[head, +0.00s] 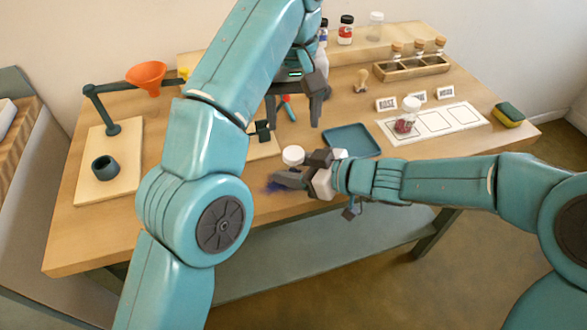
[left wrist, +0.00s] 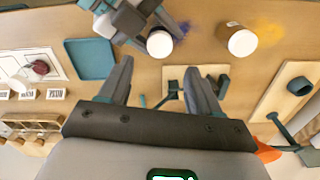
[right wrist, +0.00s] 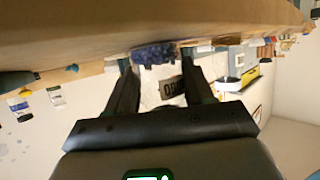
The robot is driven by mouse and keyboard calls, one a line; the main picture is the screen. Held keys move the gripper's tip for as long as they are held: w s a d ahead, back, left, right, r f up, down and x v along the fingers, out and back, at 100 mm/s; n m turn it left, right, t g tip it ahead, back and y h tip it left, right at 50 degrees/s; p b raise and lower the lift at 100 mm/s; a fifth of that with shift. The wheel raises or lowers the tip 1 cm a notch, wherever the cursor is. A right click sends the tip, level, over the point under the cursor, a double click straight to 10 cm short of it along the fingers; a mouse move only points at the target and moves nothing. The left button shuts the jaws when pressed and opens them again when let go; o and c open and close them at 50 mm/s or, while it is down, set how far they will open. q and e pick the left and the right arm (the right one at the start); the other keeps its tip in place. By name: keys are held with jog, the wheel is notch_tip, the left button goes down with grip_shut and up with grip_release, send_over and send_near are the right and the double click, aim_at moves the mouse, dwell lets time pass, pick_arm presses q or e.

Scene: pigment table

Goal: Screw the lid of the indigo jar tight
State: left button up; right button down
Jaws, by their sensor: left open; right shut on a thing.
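The indigo jar shows as a pale body with a dark label (right wrist: 168,88) between my right gripper's fingers (right wrist: 160,85) in the right wrist view, which is upside down. A white lid (head: 293,155) sits at the jar's top; it also shows in the left wrist view (left wrist: 160,44). I cannot tell how tight it is. My right gripper (head: 292,178) is shut on the jar from the side. My left gripper (head: 293,122) is open and empty above the lid, apart from it, fingers pointing down; its spread fingers also show in the left wrist view (left wrist: 160,78).
Blue powder (head: 272,188) lies by the jar. Another white-lidded jar (left wrist: 242,41) stands near yellow powder, hidden by my left arm in the head view. A blue tray (head: 351,141) is just right of the jar. An orange funnel (head: 147,76) on a stand is at left.

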aim_at(294, 153)
pick_arm(q)
jog(key=shift+n, duration=1.2)
jog(key=shift+f, duration=0.1)
jog(key=shift+f, duration=3.85)
jog(key=c, duration=1.1)
jog(key=o, duration=1.2)
